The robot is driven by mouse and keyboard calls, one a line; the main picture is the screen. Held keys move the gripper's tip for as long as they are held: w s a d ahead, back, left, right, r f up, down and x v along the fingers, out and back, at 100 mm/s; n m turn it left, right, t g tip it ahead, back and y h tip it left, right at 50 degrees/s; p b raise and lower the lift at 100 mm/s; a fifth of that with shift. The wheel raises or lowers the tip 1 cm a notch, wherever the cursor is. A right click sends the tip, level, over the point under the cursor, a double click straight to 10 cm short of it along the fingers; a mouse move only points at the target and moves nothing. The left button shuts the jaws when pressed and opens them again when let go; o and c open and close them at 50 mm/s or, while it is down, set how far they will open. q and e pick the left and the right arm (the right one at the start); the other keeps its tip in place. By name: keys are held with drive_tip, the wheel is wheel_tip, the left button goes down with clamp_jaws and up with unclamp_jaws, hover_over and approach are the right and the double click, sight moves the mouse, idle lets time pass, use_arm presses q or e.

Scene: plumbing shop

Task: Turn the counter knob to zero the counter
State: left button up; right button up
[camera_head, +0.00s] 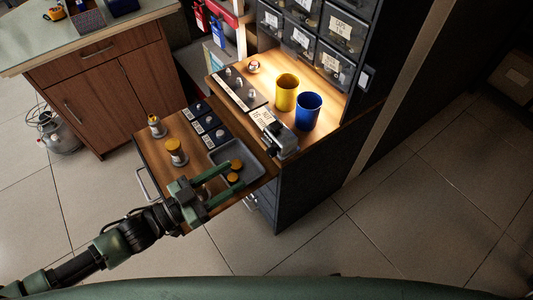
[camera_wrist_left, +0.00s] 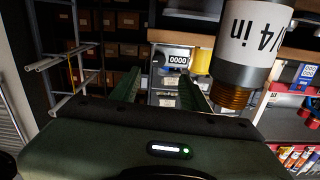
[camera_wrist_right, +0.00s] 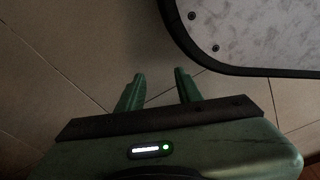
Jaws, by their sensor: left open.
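The counter (camera_head: 285,143) is a small grey device at the front right of the lit wooden bench, beside a white label card. A dark part that may be its knob (camera_head: 273,129) shows on it; I cannot be sure. In the left wrist view a counter display (camera_wrist_left: 178,60) reads 0000, beyond and between my fingers. My left gripper (camera_head: 243,173) is open, with its fingers pointing toward the counter over the grey tray, apart from the counter. In the right wrist view my right gripper (camera_wrist_right: 159,77) is open and empty above the floor.
The grey tray (camera_head: 216,157) holds brass-coloured pieces. Yellow (camera_head: 286,92) and blue (camera_head: 308,111) cups stand behind the counter. Brass-topped fittings (camera_head: 176,151) stand at left. A large 3/4 in fitting (camera_wrist_left: 242,55) looms close at right in the left wrist view.

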sight(269, 154)
use_arm(q)
drive_tip(key=x, duration=1.1)
drive_tip(key=shift+s, duration=0.1)
drive_tip(key=shift+c, duration=0.4)
clamp_jaws()
